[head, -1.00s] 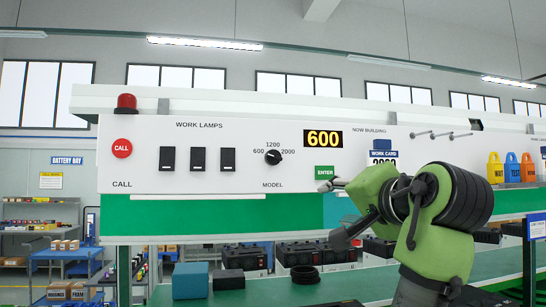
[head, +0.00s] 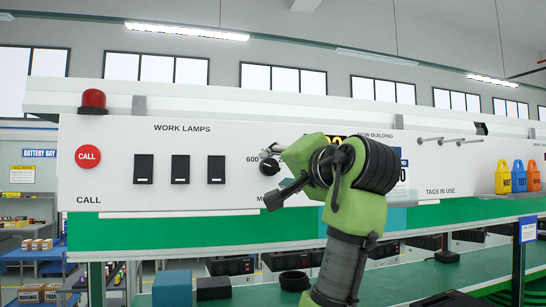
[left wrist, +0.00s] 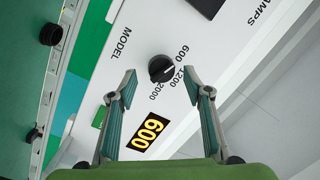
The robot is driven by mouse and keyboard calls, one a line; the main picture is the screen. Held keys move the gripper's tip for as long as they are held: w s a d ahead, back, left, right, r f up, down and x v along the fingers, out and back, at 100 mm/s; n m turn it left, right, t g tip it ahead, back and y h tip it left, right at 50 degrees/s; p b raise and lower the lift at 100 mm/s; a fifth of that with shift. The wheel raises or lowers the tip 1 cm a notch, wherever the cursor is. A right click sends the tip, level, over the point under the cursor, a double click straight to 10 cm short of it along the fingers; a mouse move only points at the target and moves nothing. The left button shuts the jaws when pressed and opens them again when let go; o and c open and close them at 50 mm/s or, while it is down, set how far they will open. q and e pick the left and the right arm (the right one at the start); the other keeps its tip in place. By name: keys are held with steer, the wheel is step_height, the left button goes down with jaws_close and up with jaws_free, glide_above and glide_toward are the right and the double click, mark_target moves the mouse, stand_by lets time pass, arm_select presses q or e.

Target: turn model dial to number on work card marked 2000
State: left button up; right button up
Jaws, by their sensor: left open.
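The model dial (head: 269,167) is a round black knob on the white panel. In the left wrist view the dial (left wrist: 162,68) has a pale mark turned toward 600, with 1200 and 2000 printed around it. My left gripper (left wrist: 158,76) is open, its two fingers on either side of the dial and apart from it. In the head view my left gripper (head: 266,151) is close to the dial and partly covers its labels. The yellow display (left wrist: 149,132) reads 600. The work card (head: 404,175) is mostly hidden behind my arm; only a final 0 shows.
A red CALL button (head: 88,156) and black lamp switches (head: 181,169) are left of the dial. A blue box (head: 172,289) and dark parts stand on the green bench below.

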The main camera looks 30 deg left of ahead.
mark_target(270, 167)
arm_select(q)
steer(key=shift+r+p+x, duration=0.2)
steer(key=shift+p+x, duration=0.2)
steer(key=shift+x, duration=0.65)
steer(key=shift+w, duration=0.15)
steer(key=shift+a+f, duration=0.1)
steer(key=c, duration=1.1)
arm_select(e)
steer(key=shift+w+a+r, duration=0.3)
steer(key=shift+w+r, duration=0.3)
steer(key=shift+r, duration=0.25)
steer(key=shift+a+f, duration=0.1)
steer(key=shift+f, duration=0.05)
